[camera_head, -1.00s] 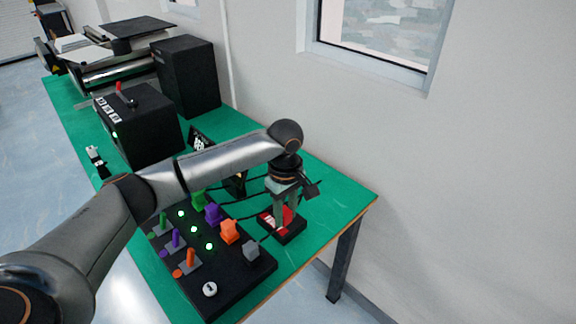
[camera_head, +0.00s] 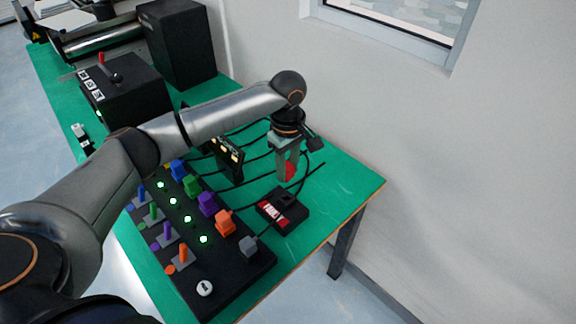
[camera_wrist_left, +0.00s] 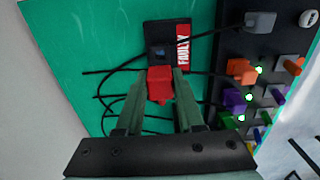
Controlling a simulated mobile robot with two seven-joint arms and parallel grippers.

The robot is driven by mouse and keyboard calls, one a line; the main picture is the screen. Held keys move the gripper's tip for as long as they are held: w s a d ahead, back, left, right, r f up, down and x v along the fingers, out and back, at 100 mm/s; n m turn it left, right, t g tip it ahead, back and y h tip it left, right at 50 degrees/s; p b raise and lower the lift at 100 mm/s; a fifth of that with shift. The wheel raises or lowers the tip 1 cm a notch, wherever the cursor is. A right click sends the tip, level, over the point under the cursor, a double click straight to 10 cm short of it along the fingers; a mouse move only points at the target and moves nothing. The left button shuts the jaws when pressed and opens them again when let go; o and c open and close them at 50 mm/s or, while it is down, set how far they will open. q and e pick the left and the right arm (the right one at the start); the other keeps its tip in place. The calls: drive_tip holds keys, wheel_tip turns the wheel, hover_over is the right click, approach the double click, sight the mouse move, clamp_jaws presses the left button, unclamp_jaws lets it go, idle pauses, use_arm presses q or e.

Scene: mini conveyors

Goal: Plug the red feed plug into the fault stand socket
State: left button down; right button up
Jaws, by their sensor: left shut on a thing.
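The fault stand (camera_head: 292,219) is a small black block with a red and white FAULTY label, on the green table right of the black panel. Its dark square socket (camera_wrist_left: 157,53) looks empty in the wrist view. My left gripper (camera_head: 289,176) points down and is shut on the red feed plug (camera_head: 290,170). It holds the plug above and behind the stand in the head view. In the wrist view the red plug (camera_wrist_left: 160,84) sits between the fingertips, close to the socket but not in it. My right gripper is not in view.
The black panel (camera_head: 226,279) carries green lights, levers and several coloured plugs with dark cables. Cables cross the table behind the stand and under my gripper. A small upright black board (camera_head: 228,160) stands left of the gripper. The table's right edge is clear.

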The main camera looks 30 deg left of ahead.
sight(288, 166)
use_arm(q)
drive_tip(key=shift+f+b, duration=0.4)
drive_tip(key=shift+f, duration=2.5)
drive_tip(key=shift+f, duration=1.3)
drive_tip(key=shift+c, duration=2.2)
unclamp_jaws()
wheel_tip(288, 166, up, 12)
drive_tip(key=shift+f, duration=0.25)
drive_tip(key=shift+r, duration=0.5)
